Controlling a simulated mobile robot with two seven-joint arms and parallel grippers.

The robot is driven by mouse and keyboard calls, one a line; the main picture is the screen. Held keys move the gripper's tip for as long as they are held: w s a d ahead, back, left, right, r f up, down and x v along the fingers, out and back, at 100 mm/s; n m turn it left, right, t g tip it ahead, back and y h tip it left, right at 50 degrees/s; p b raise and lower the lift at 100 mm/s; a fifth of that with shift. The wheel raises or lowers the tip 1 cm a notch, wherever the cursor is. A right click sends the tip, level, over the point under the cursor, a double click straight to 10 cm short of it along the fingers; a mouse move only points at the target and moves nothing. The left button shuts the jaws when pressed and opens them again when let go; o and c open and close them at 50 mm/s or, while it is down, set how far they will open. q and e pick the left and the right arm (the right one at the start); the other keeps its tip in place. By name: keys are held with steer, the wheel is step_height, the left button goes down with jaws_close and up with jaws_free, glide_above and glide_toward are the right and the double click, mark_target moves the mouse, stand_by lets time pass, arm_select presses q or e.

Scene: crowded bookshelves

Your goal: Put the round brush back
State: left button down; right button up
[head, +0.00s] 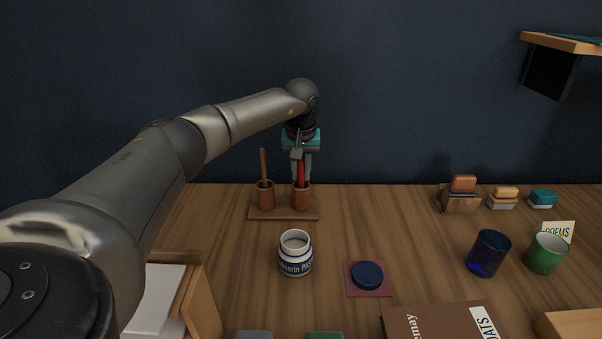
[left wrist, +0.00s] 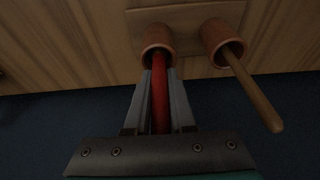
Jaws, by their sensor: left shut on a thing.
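My left gripper (head: 301,176) points down over the right cup (head: 301,201) of a small wooden stand (head: 284,213). It is shut on a red handle (head: 300,172), taken to be the round brush. The lower end of the red handle is inside the right cup, and its tip is hidden there. In the left wrist view the red handle (left wrist: 160,100) runs between the two fingers into the cup (left wrist: 157,40). The other cup (head: 265,195) holds a plain wooden handle (head: 263,165), which leans in the left wrist view (left wrist: 252,90). My right gripper is not in view.
An open white jar (head: 295,254) stands in front of the stand. A dark blue lid (head: 367,274) lies on a reddish square. A blue cup (head: 488,253), a green cup (head: 545,253) and several small blocks are at the right.

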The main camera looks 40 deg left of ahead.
arm_select(q)
steer(key=shift+f, duration=0.1)
steer(key=c, duration=0.8)
jaws_free()
steer(key=shift+o, duration=0.2)
steer(key=p+v, duration=0.2)
steer(key=v, duration=1)
steer(key=shift+r, duration=0.2)
